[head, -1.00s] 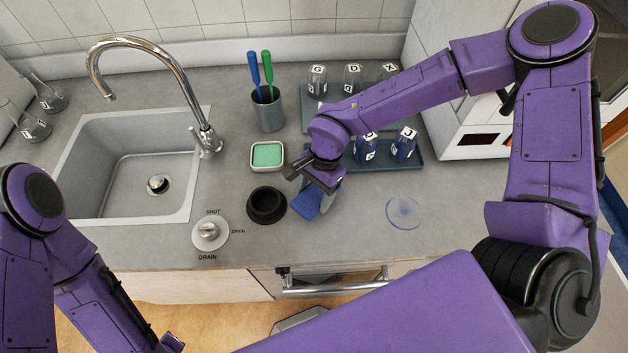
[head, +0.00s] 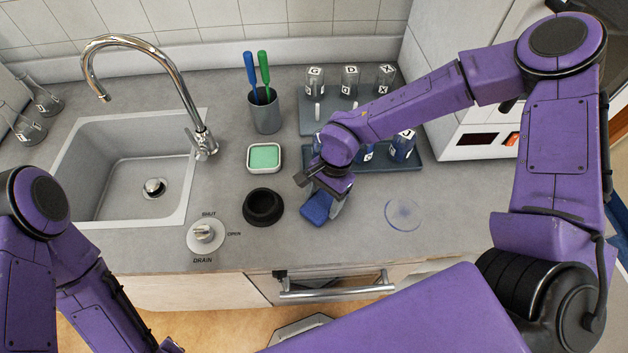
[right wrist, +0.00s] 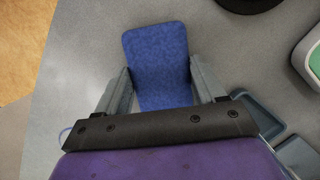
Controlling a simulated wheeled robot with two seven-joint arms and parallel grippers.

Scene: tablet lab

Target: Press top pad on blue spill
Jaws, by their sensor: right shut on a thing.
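My right gripper (head: 327,196) is shut on a blue pad (head: 317,209) and holds it over the counter, left of the spill. In the right wrist view the blue pad (right wrist: 157,62) shows between the two fingers of my right gripper (right wrist: 158,85). The blue spill (head: 403,214) is a faint round patch on the grey counter, right of the gripper and apart from the pad. A green pad (head: 264,156) lies in a small white-rimmed dish. My left arm is at the lower left of the head view; its fingers are out of view.
A black round holder (head: 263,207) stands just left of the blue pad. A grey cup (head: 264,111) holds two brushes. Blue trays (head: 405,165) with labelled jars are behind my right arm. The sink (head: 75,195) and drain knob (head: 205,236) are at left. Counter around the spill is clear.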

